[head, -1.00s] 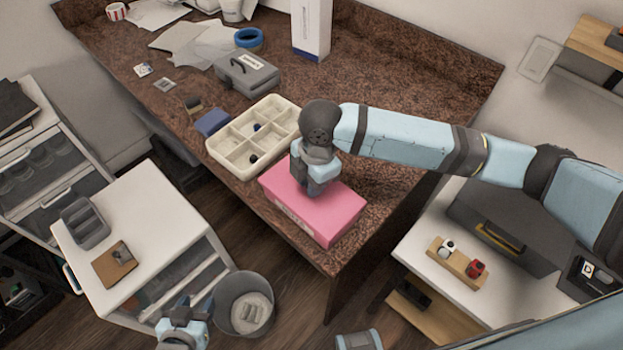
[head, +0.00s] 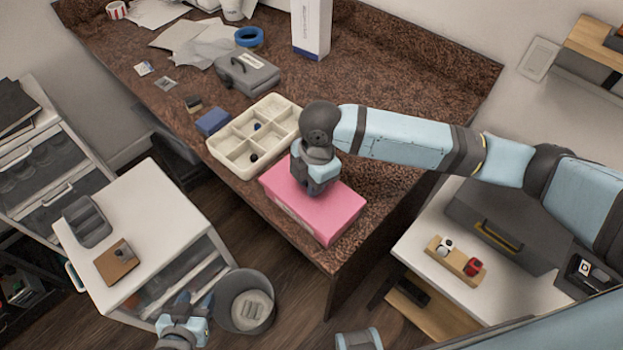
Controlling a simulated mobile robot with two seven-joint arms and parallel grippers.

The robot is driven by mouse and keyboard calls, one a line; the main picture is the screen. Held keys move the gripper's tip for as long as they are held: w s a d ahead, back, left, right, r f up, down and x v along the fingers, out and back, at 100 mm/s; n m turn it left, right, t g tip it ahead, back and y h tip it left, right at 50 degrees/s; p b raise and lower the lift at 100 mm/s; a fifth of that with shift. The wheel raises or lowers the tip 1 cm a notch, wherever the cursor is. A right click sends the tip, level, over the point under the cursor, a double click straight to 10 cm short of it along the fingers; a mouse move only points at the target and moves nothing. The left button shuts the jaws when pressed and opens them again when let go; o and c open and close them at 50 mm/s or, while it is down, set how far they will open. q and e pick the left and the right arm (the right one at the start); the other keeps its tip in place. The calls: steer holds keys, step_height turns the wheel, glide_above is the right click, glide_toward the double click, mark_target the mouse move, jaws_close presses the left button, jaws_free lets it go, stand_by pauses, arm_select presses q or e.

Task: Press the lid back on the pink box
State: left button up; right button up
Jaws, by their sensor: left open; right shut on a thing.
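The pink box (head: 325,216) lies on the front corner of the brown speckled desk, and its top looks covered by a pink lid. My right gripper (head: 312,190) points down at the box top, at its back left part. Its fingertips touch or nearly touch the lid, and the wrist hides most of them. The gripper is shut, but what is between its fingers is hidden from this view. My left gripper (head: 190,308) is low at the bottom of the head view, open and away from the box, beside the grey bin.
A cream divided tray (head: 222,158) stands close behind and left of the box. A blue block (head: 212,122) and a grey case (head: 248,74) are further back. A grey bin (head: 229,308) stands on the floor. The desk right of the box is mostly clear.

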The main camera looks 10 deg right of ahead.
steer(key=shift+p, duration=1.05)
stand_by(0.6)
steer(key=shift+f, duration=0.85)
stand_by(0.8)
steer(key=o, duration=1.5)
steer(key=shift+c, duration=0.2)
step_height(320, 180, up, 4)
steer(key=p, duration=0.4)
steer(key=shift+f, duration=0.2)
step_height(320, 180, up, 2)
steer(key=shift+p, duration=1.05)
steer(key=shift+r+p, duration=0.8)
steer(key=shift+p, duration=0.05)
